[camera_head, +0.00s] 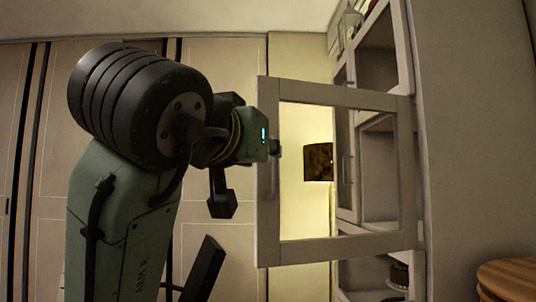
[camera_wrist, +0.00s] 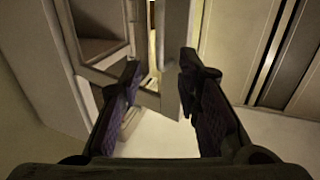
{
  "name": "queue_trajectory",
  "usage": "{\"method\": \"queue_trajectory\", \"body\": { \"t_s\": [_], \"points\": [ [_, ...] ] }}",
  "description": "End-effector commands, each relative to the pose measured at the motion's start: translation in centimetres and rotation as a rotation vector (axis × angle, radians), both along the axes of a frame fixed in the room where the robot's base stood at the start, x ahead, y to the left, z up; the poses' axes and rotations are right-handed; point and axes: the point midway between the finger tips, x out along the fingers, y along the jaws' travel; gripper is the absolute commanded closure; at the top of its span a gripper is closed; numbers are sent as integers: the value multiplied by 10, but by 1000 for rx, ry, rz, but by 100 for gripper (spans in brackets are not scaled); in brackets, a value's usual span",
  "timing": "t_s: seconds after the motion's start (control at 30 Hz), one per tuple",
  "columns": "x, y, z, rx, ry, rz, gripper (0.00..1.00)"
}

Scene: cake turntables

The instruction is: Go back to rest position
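My gripper (camera_head: 272,148) is beside the left edge of an open, glass-paned cabinet door (camera_head: 340,96), close to its handle (camera_head: 272,180). In the wrist view my gripper (camera_wrist: 160,75) has its two dark finger pads well apart. The pale edge of the door (camera_wrist: 174,45) shows between and beyond the fingers. Nothing is seen clamped between the pads. Whether a finger touches the door or handle cannot be told.
The white cabinet (camera_head: 384,160) has open shelves behind the door, with a dark round item (camera_head: 398,275) low down. A brown lampshade (camera_head: 318,161) shows through the pane. A round wooden top (camera_head: 508,280) is at lower right. Wardrobe panels (camera_head: 58,150) stand behind my arm.

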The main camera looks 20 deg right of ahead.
Motion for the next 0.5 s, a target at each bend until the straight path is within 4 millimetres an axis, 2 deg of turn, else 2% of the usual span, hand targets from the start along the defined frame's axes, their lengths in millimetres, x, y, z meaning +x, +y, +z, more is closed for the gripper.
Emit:
{"method": "queue_trajectory", "body": {
  "t_s": [0.2,0.5],
  "points": [
    [-17,12,0,0,0,0,69],
    [-18,13,0,1,1,0,69]
  ]
}}
